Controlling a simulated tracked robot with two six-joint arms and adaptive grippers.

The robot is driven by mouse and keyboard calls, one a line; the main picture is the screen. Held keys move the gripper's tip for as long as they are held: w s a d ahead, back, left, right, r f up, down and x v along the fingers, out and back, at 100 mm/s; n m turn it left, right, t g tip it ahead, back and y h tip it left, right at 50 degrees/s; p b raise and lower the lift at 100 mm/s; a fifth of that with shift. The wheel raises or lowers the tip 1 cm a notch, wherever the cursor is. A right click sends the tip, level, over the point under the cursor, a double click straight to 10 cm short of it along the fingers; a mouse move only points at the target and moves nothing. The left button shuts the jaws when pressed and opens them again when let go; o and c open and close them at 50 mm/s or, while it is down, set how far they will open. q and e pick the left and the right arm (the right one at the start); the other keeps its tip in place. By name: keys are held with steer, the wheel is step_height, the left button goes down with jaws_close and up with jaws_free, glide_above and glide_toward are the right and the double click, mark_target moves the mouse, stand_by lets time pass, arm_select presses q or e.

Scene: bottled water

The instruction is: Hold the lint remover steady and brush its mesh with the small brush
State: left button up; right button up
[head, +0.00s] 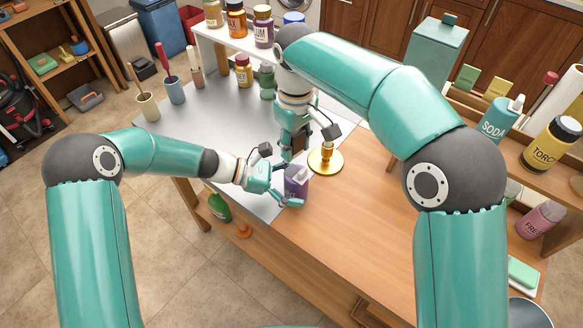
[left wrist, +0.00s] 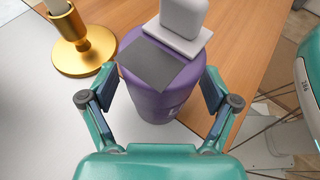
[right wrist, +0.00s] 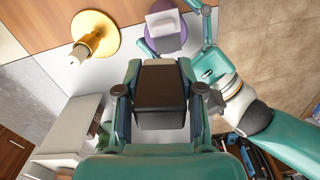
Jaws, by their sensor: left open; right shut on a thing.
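A purple rounded body (head: 297,180), seemingly the lint remover, stands upright near the table's front edge. In the left wrist view its top bears a dark grey flat patch (left wrist: 150,62), perhaps the mesh, and a pale grey block on a flat base (left wrist: 183,20). My left gripper (head: 286,187) is open, with one finger on each side of the purple body in the left wrist view (left wrist: 158,85). My right gripper (head: 296,140) is shut on a dark brown block (right wrist: 160,92), seemingly the small brush, behind the purple body. I see no bristles.
A gold candle holder (head: 325,160) stands close to the right of both grippers. Several jars, such as a green one (head: 267,82), and pots with upright handled tools (head: 147,106) stand at the back. The wooden tabletop (head: 350,220) at front right is clear.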

arm_select(q)
steer(key=v, duration=1.1)
steer(key=shift+w+a+f, duration=0.1)
steer(key=shift+a, duration=0.4)
